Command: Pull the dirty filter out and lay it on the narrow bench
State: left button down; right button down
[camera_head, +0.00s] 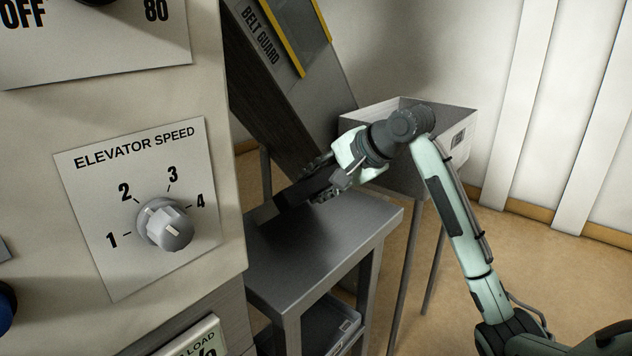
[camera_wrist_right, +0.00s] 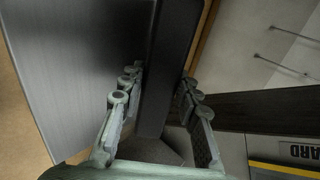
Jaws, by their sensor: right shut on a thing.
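The dirty filter (camera_head: 292,194) is a dark, flat piece. My right gripper (camera_head: 318,181) reaches in from the right and is shut on it. In the right wrist view the filter (camera_wrist_right: 168,65) is a dark bar between the fingers of the right gripper (camera_wrist_right: 160,88). The narrow bench (camera_head: 330,238) is a grey metal table, and the filter is over its far part. I cannot tell whether the filter touches the bench top. The bench (camera_wrist_right: 75,60) also shows on the left of the right wrist view. My left gripper is not in view.
A control panel (camera_head: 130,130) with an elevator speed knob (camera_head: 166,226) stands close on the left. A sloping belt guard (camera_head: 275,80) rises behind the bench. A grey bin on legs (camera_head: 455,125) stands behind my right wrist. A tray (camera_head: 325,335) sits on the bench's lower shelf.

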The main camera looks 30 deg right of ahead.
jog(key=shift+f, duration=0.25)
jog(key=c, duration=1)
grip_release()
jog(key=shift+f, duration=0.1)
jog(key=v, duration=1.2)
